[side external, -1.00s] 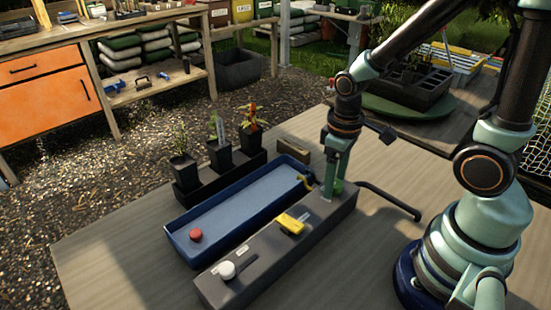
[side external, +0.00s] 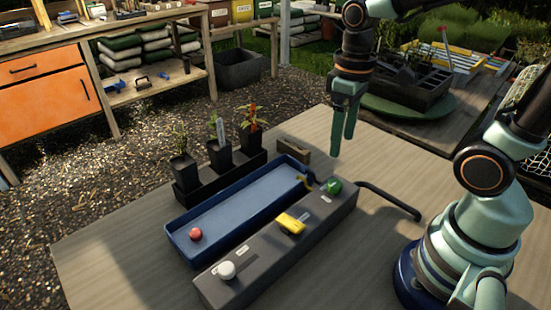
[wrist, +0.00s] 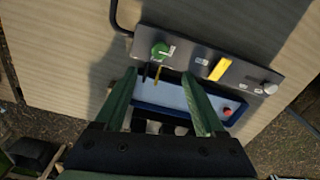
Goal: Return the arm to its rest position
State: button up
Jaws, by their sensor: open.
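My gripper (side external: 343,137) hangs in the air above the table, beyond the far end of the dark control box (side external: 290,257). It points down, and its two fingers are apart with nothing between them. In the wrist view my gripper (wrist: 162,85) is also open and empty. The box carries a green knob (side external: 333,187), a yellow lever (side external: 291,223) and a white knob (side external: 227,270). The green knob (wrist: 160,51) also shows in the wrist view, clear of the fingers.
A blue tray (side external: 178,243) with a red ball-like piece (side external: 195,234) lies beside the box. Several potted plants (side external: 219,153) stand in a dark holder behind it. A black bent pipe (side external: 390,201) runs from the box's far end. The table front left is clear.

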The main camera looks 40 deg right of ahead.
jog(key=shift+r, duration=0.55)
jog(key=r+m+t, duration=0.1)
jog(key=r+t, duration=0.1)
jog(key=w+r+m+t, duration=0.1)
jog(key=r+t, duration=0.1)
jog(key=t, duration=0.1)
jog(key=shift+w+r+t, duration=0.15)
jog(key=shift+w+t, duration=0.05)
jog(key=shift+t, duration=0.1)
